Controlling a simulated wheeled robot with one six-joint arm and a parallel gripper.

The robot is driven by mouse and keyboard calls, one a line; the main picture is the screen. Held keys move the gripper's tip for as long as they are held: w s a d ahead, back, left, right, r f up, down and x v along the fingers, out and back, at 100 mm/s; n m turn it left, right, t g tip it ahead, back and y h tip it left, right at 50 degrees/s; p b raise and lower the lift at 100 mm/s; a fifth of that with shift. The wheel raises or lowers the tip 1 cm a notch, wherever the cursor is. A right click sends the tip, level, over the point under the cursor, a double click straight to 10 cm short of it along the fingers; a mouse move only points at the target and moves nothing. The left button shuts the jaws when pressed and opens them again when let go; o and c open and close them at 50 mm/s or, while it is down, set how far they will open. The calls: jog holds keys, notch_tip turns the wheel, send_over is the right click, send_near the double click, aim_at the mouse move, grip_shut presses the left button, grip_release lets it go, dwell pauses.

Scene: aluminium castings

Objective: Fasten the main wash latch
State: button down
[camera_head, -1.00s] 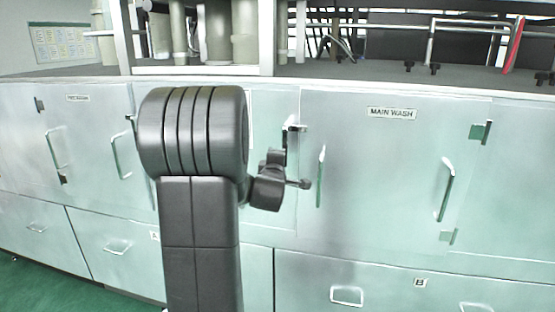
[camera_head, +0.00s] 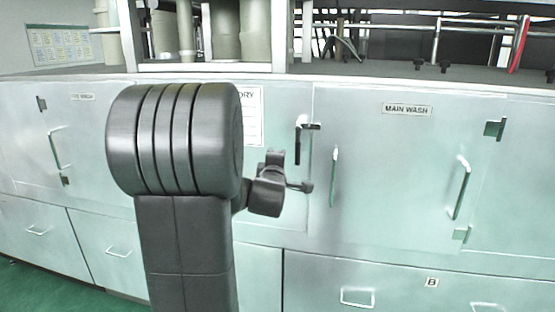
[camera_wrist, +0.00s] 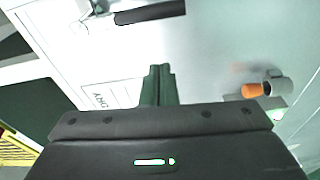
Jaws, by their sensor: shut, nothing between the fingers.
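The MAIN WASH door (camera_head: 400,180) is a pale metal panel, flush with the cabinet front as far as I can see. Its latch (camera_head: 297,150) is by the door's upper left edge. It has a white top, a dark bar hanging down and a short dark piece pointing right across the seam.
Upright handles stick out from the door, a left one (camera_head: 334,177) close to my gripper and a right one (camera_head: 461,188). Drawers (camera_head: 355,280) are below. A worktop (camera_head: 400,80) with pots and racks is above. In the wrist view an orange-tipped grey part (camera_wrist: 252,90) is at right.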

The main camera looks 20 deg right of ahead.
jog(key=v, duration=0.5)
jog(key=shift+s+a+b, duration=0.1)
jog(key=shift+s+b, duration=0.1)
jog(key=shift+b, duration=0.15)
